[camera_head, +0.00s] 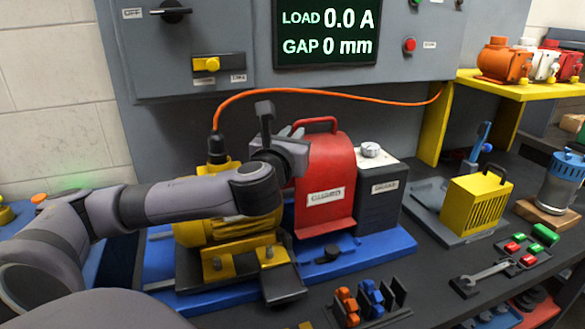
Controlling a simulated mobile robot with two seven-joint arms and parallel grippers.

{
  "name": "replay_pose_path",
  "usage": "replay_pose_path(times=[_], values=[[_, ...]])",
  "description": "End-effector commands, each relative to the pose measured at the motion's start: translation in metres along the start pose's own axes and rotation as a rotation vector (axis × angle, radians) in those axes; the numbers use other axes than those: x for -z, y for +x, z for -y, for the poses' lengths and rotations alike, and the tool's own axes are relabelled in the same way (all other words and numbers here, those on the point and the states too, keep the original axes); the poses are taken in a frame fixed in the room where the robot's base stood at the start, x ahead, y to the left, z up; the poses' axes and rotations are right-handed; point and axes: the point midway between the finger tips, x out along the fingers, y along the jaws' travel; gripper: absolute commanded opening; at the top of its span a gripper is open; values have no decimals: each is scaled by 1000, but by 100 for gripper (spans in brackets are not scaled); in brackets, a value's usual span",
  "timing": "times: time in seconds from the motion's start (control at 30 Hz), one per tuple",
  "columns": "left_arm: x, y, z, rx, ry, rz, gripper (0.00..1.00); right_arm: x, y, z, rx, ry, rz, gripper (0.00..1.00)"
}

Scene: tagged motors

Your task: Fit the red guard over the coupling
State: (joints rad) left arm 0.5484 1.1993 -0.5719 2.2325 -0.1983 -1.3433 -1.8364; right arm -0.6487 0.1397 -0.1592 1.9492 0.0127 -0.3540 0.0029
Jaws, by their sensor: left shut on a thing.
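The red guard (328,185), a tall hood with a handle on top and a label, stands upright between the yellow motor (205,232) and a dark grey labelled box (372,195). Its lower edge is at or close to the blue base (385,246); I cannot tell whether it touches. My left gripper (292,133) is at the guard's upper left, by the left end of the handle, and is shut on the guard, though the contact is partly hidden. The coupling is not visible; the guard and my arm cover the space between motor and box. My right gripper is not in view.
A panel display (327,32) reads LOAD 0.0 A, GAP 0 mm. An orange cable (330,91) arches behind the guard. A yellow slotted cage (477,205), a wrench (485,273) and a black rack (370,305) stand or lie right and in front. Coloured motors (505,60) sit on a yellow shelf.

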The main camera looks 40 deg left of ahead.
Motion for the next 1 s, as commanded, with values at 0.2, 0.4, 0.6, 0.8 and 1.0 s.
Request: replay_pose_path(times=[0.2, 0.4, 0.6, 0.8, 1.0], values=[[11, 0, 1, -1, -4, 12, 0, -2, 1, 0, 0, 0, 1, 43], [38, 1, 2, -2, -2, 8, 0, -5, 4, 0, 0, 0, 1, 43], [52, 0, 3, 0, -4, 13, 0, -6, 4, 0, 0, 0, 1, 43], [52, 0, 3, -1, -4, 13, 0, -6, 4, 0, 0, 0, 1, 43], [57, 0, 4, 0, 0, 1, 40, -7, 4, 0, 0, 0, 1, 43]])
